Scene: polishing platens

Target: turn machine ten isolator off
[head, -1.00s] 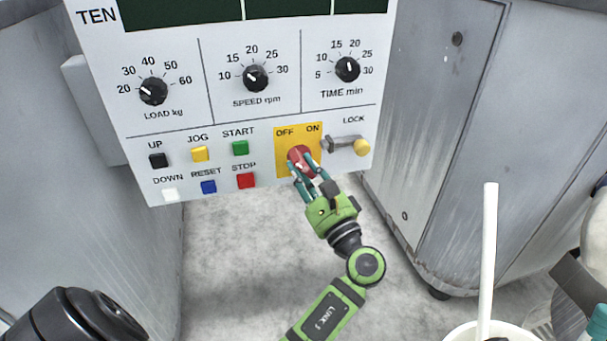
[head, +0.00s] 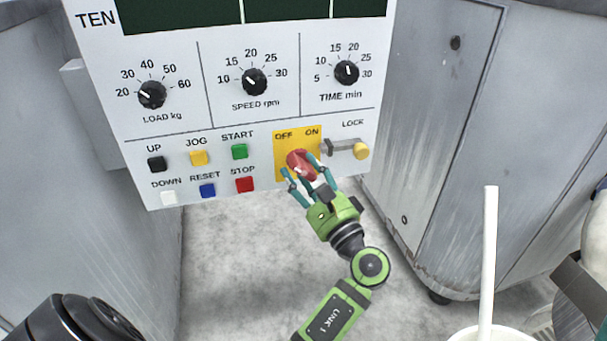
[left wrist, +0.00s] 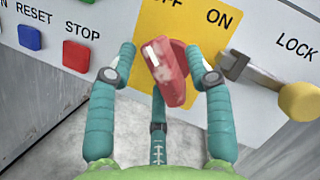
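The isolator is a red rotary handle (head: 301,160) on a yellow plate (head: 284,142) marked OFF and ON, low on the panel of machine TEN (head: 220,120). In the left wrist view the red handle (left wrist: 168,75) is turned, its white-marked end leaning up and left, towards the OFF side. My left gripper (head: 305,172), green with teal fingers, is open around the handle. In the left wrist view its fingers (left wrist: 163,75) stand on either side of the handle with visible gaps. A third finger shows below it. My right gripper is not seen.
A lock lever with a yellow knob (head: 361,151) sits just right of the yellow plate. The red STOP button (head: 244,184) and other buttons are to its left. Grey cabinets flank the panel. A white upright rod (head: 489,260) stands at the lower right.

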